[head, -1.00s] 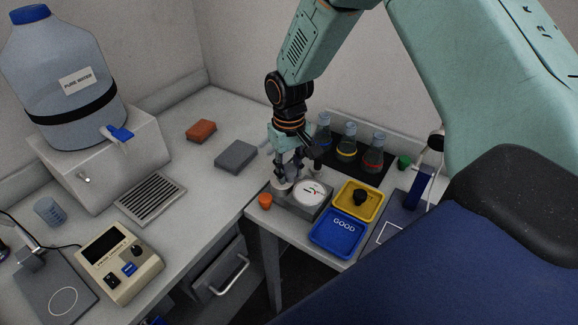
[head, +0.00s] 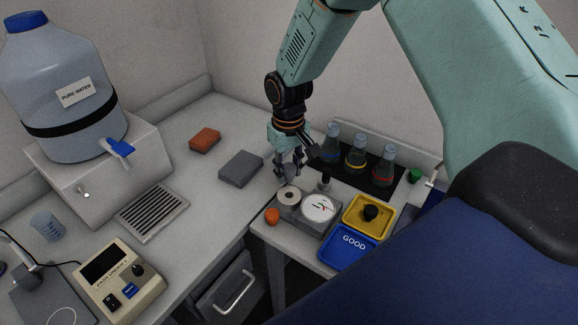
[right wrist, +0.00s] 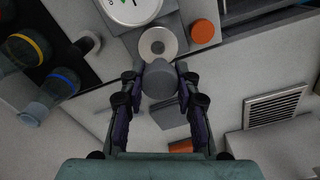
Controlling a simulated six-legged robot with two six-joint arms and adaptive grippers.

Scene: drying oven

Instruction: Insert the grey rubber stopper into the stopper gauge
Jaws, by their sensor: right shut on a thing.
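The stopper gauge (head: 306,222) is a grey block with a white dial (head: 319,208) and a pale round socket (head: 289,194) with a dark central hole. In the right wrist view the socket (right wrist: 157,43) lies just beyond my fingertips. My right gripper (head: 288,173) is above and behind the socket in the head view. In the right wrist view my right gripper (right wrist: 159,88) is shut on the grey rubber stopper (right wrist: 160,78). The stopper appears apart from the socket; its lower end is hidden. My left gripper is not in view.
An orange stopper (head: 272,216) stands beside the gauge. A yellow tray (head: 352,222) holding a black stopper (head: 370,212) and a blue GOOD tray (head: 345,257) lie to its right. Flasks (head: 355,158) stand behind. A grey pad (head: 241,169) lies on the left counter.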

